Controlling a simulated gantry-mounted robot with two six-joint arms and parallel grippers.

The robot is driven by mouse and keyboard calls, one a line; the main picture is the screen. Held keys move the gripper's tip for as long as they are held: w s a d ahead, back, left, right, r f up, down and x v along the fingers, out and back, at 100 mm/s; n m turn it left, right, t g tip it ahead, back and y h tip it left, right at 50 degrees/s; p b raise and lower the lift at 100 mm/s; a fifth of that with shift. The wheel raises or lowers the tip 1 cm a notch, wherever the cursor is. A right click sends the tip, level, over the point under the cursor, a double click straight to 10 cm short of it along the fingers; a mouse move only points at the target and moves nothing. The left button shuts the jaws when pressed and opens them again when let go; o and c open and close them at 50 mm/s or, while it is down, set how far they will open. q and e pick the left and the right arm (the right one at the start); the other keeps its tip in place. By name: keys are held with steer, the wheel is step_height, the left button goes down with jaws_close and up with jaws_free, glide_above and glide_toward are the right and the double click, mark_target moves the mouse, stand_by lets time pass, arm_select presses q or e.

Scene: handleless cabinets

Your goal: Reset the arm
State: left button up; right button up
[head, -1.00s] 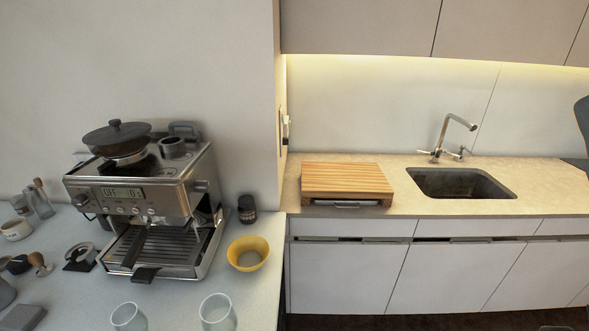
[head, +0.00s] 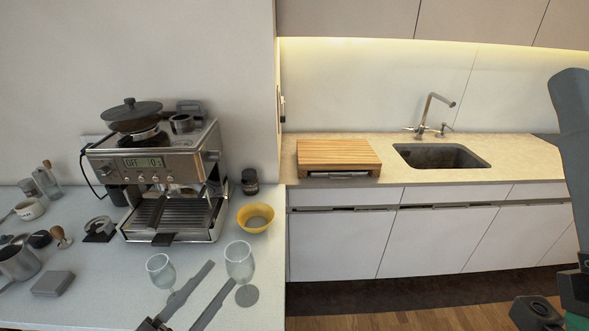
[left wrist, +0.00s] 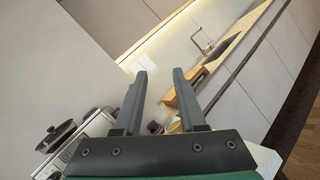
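My left gripper (head: 223,271) reaches in from the bottom edge of the head view, over the front of the coffee counter. Its two grey fingers are apart with nothing between them. The left wrist view shows the same gripper (left wrist: 160,71) open and empty. My right arm (head: 572,130) shows at the right edge of the head view; its gripper fingers are out of the picture.
Two stemmed glasses, one left (head: 160,270) and one right (head: 239,262), stand close to my left gripper. Behind them are a yellow bowl (head: 255,217) and an espresso machine (head: 150,165). A wooden board (head: 338,155) and sink (head: 440,155) are on the right counter.

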arm_select(q)
steer(key=s+d+r+m+t+h, duration=0.1)
steer(key=d+r+m, duration=0.1)
steer(key=r+m, duration=0.45)
steer(key=s+d+r+m+t, duration=0.1)
steer(key=r+m, duration=0.2)
steer(key=r, duration=0.6)
steer(key=s+a+r+m+t+y, duration=0.1)
steer(key=s+r+m+t, duration=0.1)
steer(key=r+m, duration=0.3)
steer(key=s+a+r+m+t+y, duration=0.1)
steer(key=s+r+m+t, duration=0.2)
steer(key=r, duration=0.4)
steer(key=s+a+r+m+t+y, duration=0.2)
steer(key=a+m+t+y, duration=0.15)
steer(key=a+y, duration=0.4)
step_height(320, 180, up, 34)
steer(key=d+m+y+p, duration=0.1)
steer(key=p, duration=3.3)
steer(key=shift+w+d+r+g, duration=0.25)
steer(key=shift+g, duration=0.1)
steer(key=o, duration=0.3)
steer(key=shift+f, duration=0.2)
steer(key=o, duration=0.7)
steer(key=shift+c, duration=0.2)
